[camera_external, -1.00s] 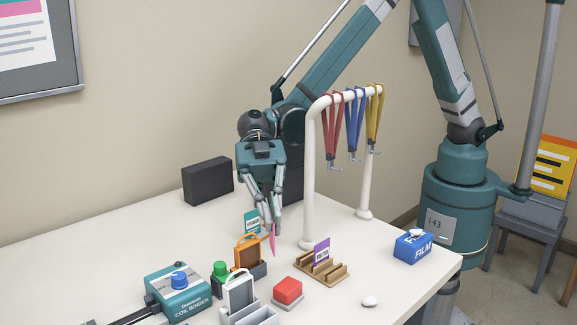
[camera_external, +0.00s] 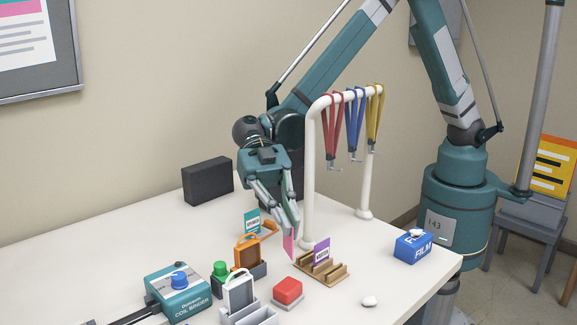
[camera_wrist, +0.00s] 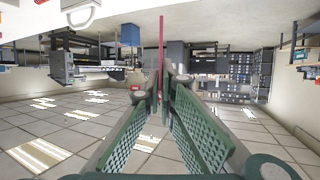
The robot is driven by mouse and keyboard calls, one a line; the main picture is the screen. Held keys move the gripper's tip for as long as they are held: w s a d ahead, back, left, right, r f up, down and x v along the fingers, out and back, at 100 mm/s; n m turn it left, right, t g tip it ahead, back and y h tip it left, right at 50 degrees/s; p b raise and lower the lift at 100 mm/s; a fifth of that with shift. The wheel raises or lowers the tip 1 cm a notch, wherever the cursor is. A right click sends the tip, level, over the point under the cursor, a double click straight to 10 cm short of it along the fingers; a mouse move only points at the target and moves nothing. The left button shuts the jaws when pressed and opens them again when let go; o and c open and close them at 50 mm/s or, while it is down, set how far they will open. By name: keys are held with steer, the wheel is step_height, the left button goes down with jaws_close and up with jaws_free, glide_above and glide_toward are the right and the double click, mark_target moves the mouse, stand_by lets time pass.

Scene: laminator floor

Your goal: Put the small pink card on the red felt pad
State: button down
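The small pink card (camera_external: 290,244) hangs upright from the fingertips of my gripper (camera_external: 291,228) in the external view. My gripper is shut on it and tilted, just left of the wooden slotted rack. In the wrist view the card shows edge-on as a thin pink strip (camera_wrist: 161,45) above my gripper's fingertips (camera_wrist: 161,88). The red felt pad (camera_external: 288,288) appears as a thick red block on a pale base on the table. It lies below the card in the picture, with nothing on it. I cannot tell whether the card touches the table.
The wooden rack (camera_external: 322,272) holds a purple card (camera_external: 321,250) right of my gripper. A white lanyard stand (camera_external: 309,190) rises close behind. Orange (camera_external: 247,250) and white (camera_external: 239,290) tag holders stand left of the pad. A blue film box (camera_external: 413,246) is at right.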

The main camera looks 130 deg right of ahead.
mark_target(288, 253)
steer(key=shift+f+b, duration=0.35)
steer(key=shift+f, duration=1.75)
steer(key=shift+f+b, duration=0.35)
steer(key=shift+f, duration=1.5)
steer(key=shift+f, duration=0.15)
steer(key=c, duration=2.7)
jaws_free()
